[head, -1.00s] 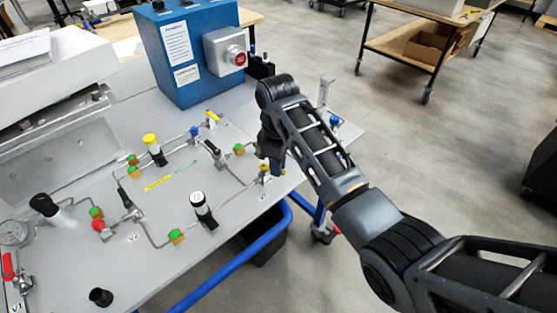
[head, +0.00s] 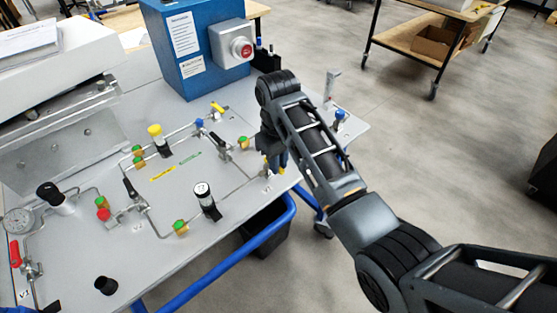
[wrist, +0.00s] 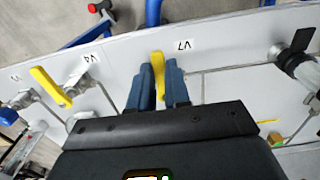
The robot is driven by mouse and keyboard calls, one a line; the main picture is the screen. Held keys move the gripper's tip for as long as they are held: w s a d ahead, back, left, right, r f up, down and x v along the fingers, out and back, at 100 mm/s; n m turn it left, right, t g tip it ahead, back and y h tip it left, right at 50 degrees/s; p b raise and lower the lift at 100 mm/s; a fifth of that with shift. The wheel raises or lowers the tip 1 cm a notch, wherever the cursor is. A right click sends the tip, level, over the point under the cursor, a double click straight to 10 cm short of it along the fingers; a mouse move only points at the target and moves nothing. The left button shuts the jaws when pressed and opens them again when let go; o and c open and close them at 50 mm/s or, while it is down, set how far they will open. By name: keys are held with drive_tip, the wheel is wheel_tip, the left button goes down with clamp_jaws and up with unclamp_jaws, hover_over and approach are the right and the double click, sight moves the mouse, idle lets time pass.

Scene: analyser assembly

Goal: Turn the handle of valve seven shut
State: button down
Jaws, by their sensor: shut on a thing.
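The yellow handle of valve seven (wrist: 158,72) stands between the two blue fingers of my gripper (wrist: 160,66) in the wrist view. The fingers are closed on its sides, and its far end shows between the fingertips. The V7 label (wrist: 184,45) lies on the panel just beyond, upside down in this view. The valve body is hidden behind my gripper. In the head view my gripper (head: 272,164) is low at the panel's right front edge, and little of the handle shows there.
Another yellow handle (wrist: 47,84) stands to the left near the V4 label (wrist: 83,70). A black-handled valve (wrist: 292,52) is at the right. Open floor lies to the right.

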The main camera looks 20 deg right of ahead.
drive_tip(key=c, duration=1.1)
unclamp_jaws()
